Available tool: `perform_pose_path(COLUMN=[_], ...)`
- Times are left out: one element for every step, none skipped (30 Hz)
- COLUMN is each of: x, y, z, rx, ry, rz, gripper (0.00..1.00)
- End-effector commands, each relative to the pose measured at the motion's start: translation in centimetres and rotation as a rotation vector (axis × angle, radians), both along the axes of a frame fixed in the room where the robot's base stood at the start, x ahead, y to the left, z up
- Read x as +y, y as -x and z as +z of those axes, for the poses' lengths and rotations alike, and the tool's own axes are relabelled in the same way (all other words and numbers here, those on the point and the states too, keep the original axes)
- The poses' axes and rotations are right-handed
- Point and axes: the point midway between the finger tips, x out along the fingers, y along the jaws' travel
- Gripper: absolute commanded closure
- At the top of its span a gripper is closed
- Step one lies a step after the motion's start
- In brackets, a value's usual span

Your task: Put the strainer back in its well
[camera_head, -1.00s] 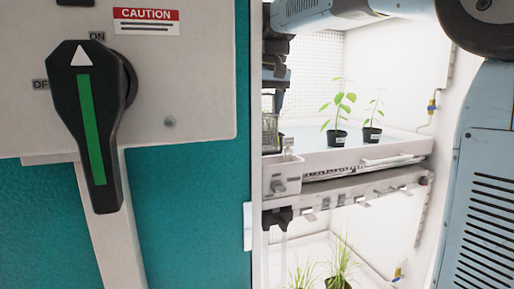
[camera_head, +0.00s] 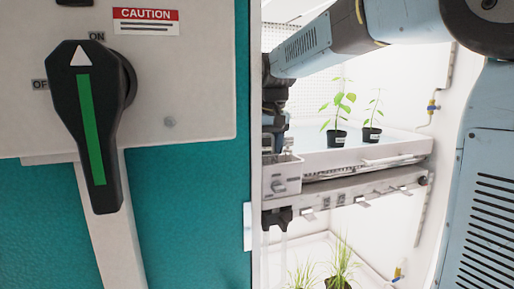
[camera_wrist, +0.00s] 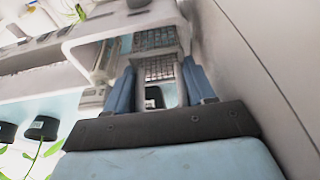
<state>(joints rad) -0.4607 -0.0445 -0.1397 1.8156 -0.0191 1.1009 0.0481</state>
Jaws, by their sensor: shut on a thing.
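My gripper (camera_wrist: 158,76) is shut on the strainer (camera_wrist: 157,67), a metal mesh basket that shows between the two blue fingers in the wrist view. The well (camera_head: 281,181) is a small white box at the front left corner of the upper tray. In the head view my gripper (camera_head: 275,138) points down right over the well, and the strainer is hidden there. In the wrist view the mesh lies within the well's white rim (camera_wrist: 88,38). I cannot tell how deep it sits or whether it touches the walls.
The upper tray (camera_head: 345,156) carries two potted seedlings (camera_head: 337,137) to the right of my gripper. Grassy pots (camera_head: 341,262) stand on the level below. A teal cabinet front with a switch handle (camera_head: 91,130) is close on the left. A pale wall (camera_wrist: 250,75) runs beside my gripper.

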Motion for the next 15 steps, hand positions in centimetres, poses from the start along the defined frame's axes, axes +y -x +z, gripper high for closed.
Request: perform_pose_path(x=[0.0,0.01,0.02,0.01,0.02,0.02,0.03,0.03,0.04,0.04,0.05,0.07,0.06,0.07,0.07], y=[-0.01,-0.02,-0.02,-0.01,-0.01,-0.01,0.0,-0.01,0.0,-0.01,-0.01,-0.01,-0.01,0.0,0.0], z=[0.0,0.03,0.04,0.05,0.05,0.04,-0.01,-0.07,-0.17,-0.23,-0.31,-0.4,-0.47,-0.54,-0.64], rx=[-0.001,-0.001,-0.001,-0.001,-0.001,-0.001,-0.001,-0.001,-0.001,-0.001,-0.001,-0.001,-0.001,-0.001,-0.001], ry=[0.0,0.0,0.0,0.0,0.0,0.0,0.0,0.0,0.0,0.0,0.0,0.0,0.0,0.0,0.0], rz=[0.0,0.0,0.0,0.0,0.0,0.0,0.0,0.0,0.0,0.001,0.001,0.001,0.001,0.001,0.001], gripper=[0.97,0.97,0.97,0.97,0.97,0.97,0.97,0.97,0.97,0.97,0.97,0.97,0.97,0.97,0.97])
